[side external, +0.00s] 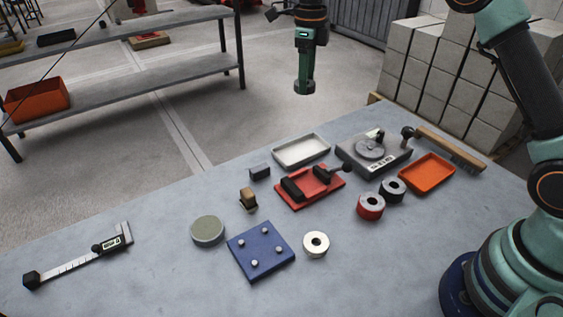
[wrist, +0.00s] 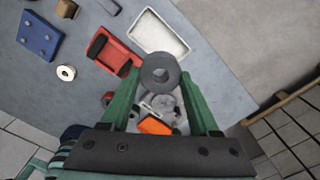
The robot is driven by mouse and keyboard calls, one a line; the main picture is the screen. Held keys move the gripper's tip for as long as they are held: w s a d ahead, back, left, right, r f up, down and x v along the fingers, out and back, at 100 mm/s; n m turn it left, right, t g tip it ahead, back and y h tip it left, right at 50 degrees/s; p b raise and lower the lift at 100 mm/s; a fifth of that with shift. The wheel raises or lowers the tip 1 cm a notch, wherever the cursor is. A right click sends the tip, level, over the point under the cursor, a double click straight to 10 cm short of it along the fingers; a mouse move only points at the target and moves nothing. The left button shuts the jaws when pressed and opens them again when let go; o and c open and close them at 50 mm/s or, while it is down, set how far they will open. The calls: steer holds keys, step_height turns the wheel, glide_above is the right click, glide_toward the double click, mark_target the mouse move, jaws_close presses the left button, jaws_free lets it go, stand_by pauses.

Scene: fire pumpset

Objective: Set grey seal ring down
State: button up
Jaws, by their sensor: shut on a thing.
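In the side view my gripper (side external: 304,87) hangs upright, well above the worktop, in the upper middle of the picture. The ring is hard to make out there. In the wrist view the worktop things show below and behind the ring, with the white tray (wrist: 152,38) above it and the red clamp fixture (wrist: 116,48) to its left.
On the worktop (side external: 150,280) stand the white tray (side external: 301,150), red clamp fixture (side external: 300,195), grey disc device (side external: 385,162), orange tray (side external: 430,175), blue pegged plate (side external: 261,252) and several rings. A brush (side external: 450,148) and caliper (side external: 80,258) lie near the edges. The front left is mostly clear.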

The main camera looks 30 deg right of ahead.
mark_target(302, 152)
step_height(302, 152, down, 19)
steer(key=shift+r, duration=0.1)
stand_by(0.4)
steer(key=o, duration=1.4)
